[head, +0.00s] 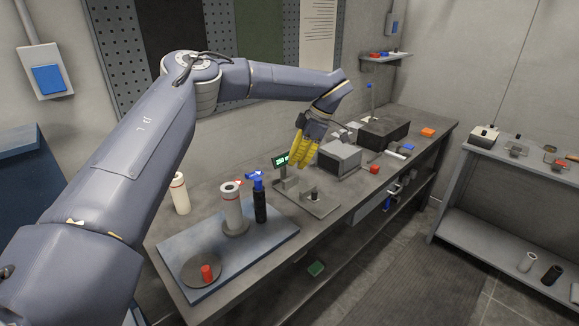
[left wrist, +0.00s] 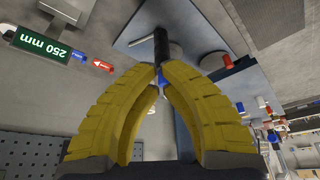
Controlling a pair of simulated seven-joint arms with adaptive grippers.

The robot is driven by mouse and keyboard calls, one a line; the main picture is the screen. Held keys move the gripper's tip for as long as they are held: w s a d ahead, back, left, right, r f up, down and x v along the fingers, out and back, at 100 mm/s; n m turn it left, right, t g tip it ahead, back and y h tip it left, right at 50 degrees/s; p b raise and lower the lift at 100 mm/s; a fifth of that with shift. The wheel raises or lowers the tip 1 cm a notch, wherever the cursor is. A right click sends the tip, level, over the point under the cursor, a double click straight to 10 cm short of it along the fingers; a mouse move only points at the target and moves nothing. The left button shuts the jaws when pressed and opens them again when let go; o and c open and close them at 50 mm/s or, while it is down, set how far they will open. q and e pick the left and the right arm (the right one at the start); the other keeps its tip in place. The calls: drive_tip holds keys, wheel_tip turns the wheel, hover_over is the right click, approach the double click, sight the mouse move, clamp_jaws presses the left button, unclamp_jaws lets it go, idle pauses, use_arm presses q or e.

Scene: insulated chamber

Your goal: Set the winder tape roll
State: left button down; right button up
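The bench-top winder has a base plate (head: 322,207) with a short spindle (head: 314,196) and a small green-lit display (head: 283,160). In the left wrist view the display (left wrist: 38,42) reads "250 mm". A pale roll (head: 232,205) with a red band stands upright on a round foot on the blue mat; I cannot tell if it is the tape roll. My left gripper (head: 297,166) has yellow fingers pointing down above the winder. A narrow gap shows between its fingertips (left wrist: 160,74), with nothing visibly held. My right gripper is not in view.
A black cylinder with a blue top (head: 260,205) stands beside the pale roll. On the blue mat (head: 258,248) lies a dark disc with a red knob (head: 207,272). A grey box (head: 340,158) stands right of the winder. Another pale cylinder (head: 180,193) stands behind the mat.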

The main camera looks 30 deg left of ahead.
sight(257, 193)
use_arm(q)
drive_tip(key=s+a+f, duration=0.3)
drive_tip(key=a+f, duration=0.3)
drive_tip(key=f, duration=0.1)
drive_tip(key=shift+s+a+f, duration=0.25)
drive_tip(key=shift+f, duration=0.15)
idle(0.3)
